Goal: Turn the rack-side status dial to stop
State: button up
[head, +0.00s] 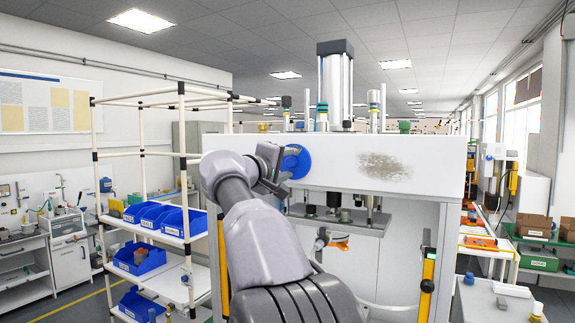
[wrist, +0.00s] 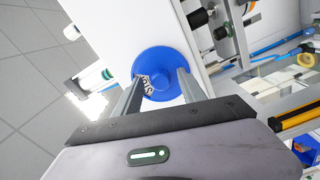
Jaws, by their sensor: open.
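The status dial is a round blue disc (head: 296,161) on the front of the white press head, at its rack-side end. It also fills the middle of the wrist view as a blue disc (wrist: 168,62) with a raised centre and a partly visible white label with dark lettering. My gripper (wrist: 160,82) is open, with one finger on each side of the dial's raised centre. The fingertips overlap the disc in the picture; I cannot tell whether they touch it. In the head view my gripper (head: 277,163) is at the dial's left edge, partly hidden by my arm.
The press head (head: 400,165) is a wide white beam with a worn grey patch. Below it hang tooling and a grey plate (head: 335,219). A rack (head: 146,215) with blue bins stands close on the left. Yellow guards (head: 428,285) flank the press opening.

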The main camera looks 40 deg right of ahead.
jog(key=b+v, duration=0.2)
jog(key=v, duration=1.5)
jog(key=shift+a+b, duration=0.2)
jog(key=shift+b, duration=0.15)
